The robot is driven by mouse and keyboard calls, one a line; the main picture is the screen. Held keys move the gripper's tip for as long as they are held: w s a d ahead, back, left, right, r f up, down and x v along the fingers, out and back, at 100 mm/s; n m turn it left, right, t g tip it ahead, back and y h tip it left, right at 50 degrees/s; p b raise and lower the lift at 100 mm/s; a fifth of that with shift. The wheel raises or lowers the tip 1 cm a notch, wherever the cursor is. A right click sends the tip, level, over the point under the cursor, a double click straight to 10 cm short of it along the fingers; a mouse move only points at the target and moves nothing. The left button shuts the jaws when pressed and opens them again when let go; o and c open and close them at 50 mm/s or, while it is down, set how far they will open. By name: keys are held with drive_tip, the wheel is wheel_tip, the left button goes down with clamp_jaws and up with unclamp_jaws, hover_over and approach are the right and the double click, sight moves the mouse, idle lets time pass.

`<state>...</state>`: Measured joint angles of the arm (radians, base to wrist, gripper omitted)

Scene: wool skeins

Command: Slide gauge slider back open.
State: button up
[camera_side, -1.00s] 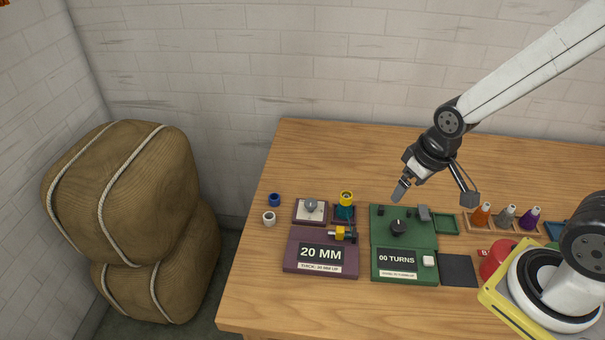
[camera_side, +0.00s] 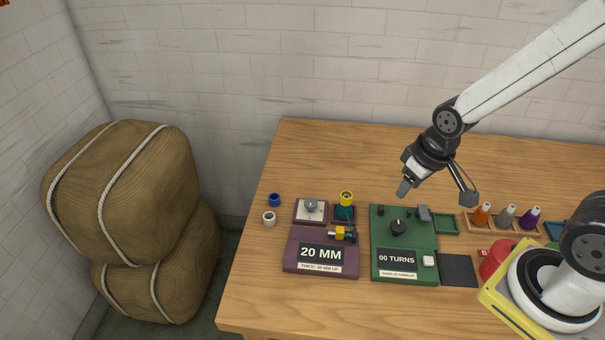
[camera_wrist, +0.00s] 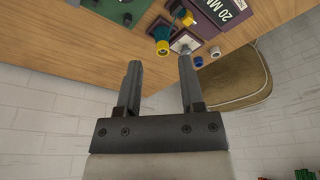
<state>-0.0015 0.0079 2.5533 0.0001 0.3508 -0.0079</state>
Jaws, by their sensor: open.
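The purple gauge (camera_side: 302,267) stands at the table's left front and its display reads 20 MM. Its slider (camera_side: 340,233) shows as a yellow block with a dark part at the gauge's back right edge. In the wrist view the gauge (camera_wrist: 212,14) is upside down at the top, with the yellow slider piece (camera_wrist: 186,17) beside it. My gripper (camera_side: 428,194) is open and empty, above and behind the green turns-counter box, to the right of the gauge and apart from it. Both fingers also show in the wrist view (camera_wrist: 160,75). Whether the slider is open or closed I cannot tell.
A teal skein with a yellow top (camera_side: 345,207) stands just behind the slider. The green counter box (camera_side: 412,244) is right of the gauge. Blue (camera_side: 274,200) and white (camera_side: 269,218) rings lie left. Bottles (camera_side: 505,217) stand right. The table's back is clear.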

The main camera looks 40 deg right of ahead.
drive_tip(key=w, duration=0.1)
drive_tip(key=n+g, duration=0.3)
drive_tip(key=n, duration=0.6)
hover_over(340, 229)
wheel_tip(340, 229, down, 13)
drive_tip(key=shift+f, duration=0.15)
drive_tip(key=shift+f, duration=0.15)
drive_tip(key=shift+f, duration=3.7)
clamp_jaws()
